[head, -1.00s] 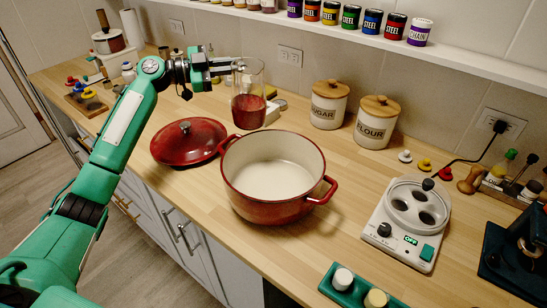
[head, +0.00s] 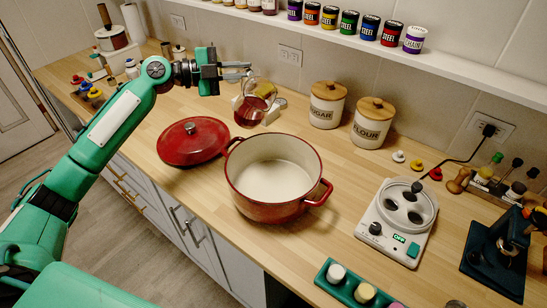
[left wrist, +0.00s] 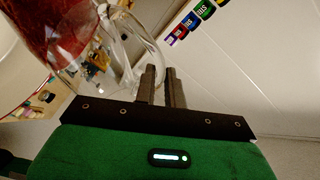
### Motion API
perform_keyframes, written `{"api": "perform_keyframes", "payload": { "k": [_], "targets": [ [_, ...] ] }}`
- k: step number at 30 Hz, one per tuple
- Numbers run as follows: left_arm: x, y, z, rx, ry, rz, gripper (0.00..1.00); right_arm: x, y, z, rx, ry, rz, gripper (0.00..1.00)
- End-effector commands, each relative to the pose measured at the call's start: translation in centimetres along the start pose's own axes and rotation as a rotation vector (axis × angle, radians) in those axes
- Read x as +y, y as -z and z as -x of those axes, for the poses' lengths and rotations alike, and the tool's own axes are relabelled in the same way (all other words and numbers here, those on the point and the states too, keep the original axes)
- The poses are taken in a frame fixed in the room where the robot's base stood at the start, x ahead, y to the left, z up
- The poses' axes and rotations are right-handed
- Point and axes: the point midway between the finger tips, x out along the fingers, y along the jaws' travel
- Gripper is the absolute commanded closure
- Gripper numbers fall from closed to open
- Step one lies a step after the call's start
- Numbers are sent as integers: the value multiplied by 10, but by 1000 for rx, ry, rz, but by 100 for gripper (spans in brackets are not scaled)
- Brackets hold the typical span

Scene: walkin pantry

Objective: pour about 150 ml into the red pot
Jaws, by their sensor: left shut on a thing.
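The red pot (head: 272,210) stands open on the wooden counter, and its pale inside looks empty. A clear glass jug (head: 262,88) with red liquid (head: 249,110) is behind the pot, tilted in the air. My left gripper (head: 240,71) is shut on the jug's handle. In the left wrist view the fingers (left wrist: 163,88) meet the glass handle (left wrist: 150,60), and the jug's red liquid (left wrist: 50,28) fills the upper left. No stream from the jug shows. My right gripper is out of view.
The red lid (head: 193,142) lies left of the pot. Sugar (head: 328,106) and flour (head: 371,124) canisters stand behind it on the right. A white appliance (head: 398,218) is to the right, and a green tray (head: 352,286) in front.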

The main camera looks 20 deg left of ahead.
Motion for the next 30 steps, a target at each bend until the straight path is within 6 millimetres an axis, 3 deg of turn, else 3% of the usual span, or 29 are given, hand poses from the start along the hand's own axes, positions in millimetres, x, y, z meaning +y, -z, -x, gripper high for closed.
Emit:
{"api": "perform_keyframes", "payload": {
  "k": [23,30],
  "targets": [
    [23,16,-5,-48,-20,-311,100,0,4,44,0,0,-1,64],
    [25,24,-5,-62,-26,-403,100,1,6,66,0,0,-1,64]
  ]
}}
